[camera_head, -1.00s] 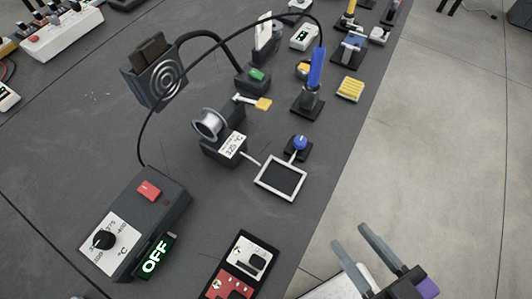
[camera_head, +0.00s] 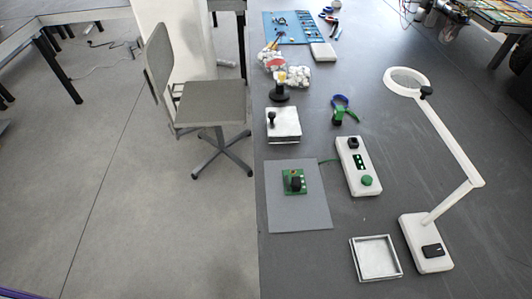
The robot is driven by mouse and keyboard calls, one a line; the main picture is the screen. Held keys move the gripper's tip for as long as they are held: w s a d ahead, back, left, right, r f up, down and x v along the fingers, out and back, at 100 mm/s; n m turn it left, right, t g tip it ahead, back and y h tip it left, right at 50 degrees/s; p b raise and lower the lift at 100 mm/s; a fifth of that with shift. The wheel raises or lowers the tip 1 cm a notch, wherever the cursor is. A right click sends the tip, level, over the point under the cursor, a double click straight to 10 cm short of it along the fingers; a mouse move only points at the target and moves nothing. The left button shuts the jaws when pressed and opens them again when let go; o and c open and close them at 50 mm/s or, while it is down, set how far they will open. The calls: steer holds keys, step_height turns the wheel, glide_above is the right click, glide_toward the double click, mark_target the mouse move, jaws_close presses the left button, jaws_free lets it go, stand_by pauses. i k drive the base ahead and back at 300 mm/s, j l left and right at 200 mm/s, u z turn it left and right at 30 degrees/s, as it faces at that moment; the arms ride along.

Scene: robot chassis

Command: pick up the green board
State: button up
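The green board (camera_head: 294,181) is a small square circuit board with a dark part on it. It lies on a grey mat (camera_head: 300,213) near the left edge of the dark table. My gripper is not in this view, apart from a purple sliver at the bottom left corner that may be part of my arm.
Right of the mat are a white control box (camera_head: 358,166), a magnifier lamp (camera_head: 426,243) with a long arm, and an empty square tray (camera_head: 376,279). A white box (camera_head: 284,124) and green-blue pliers (camera_head: 343,110) lie beyond. A chair (camera_head: 211,102) stands left of the table on open floor.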

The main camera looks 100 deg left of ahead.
mark_target(294, 181)
steer(key=u, duration=1.85)
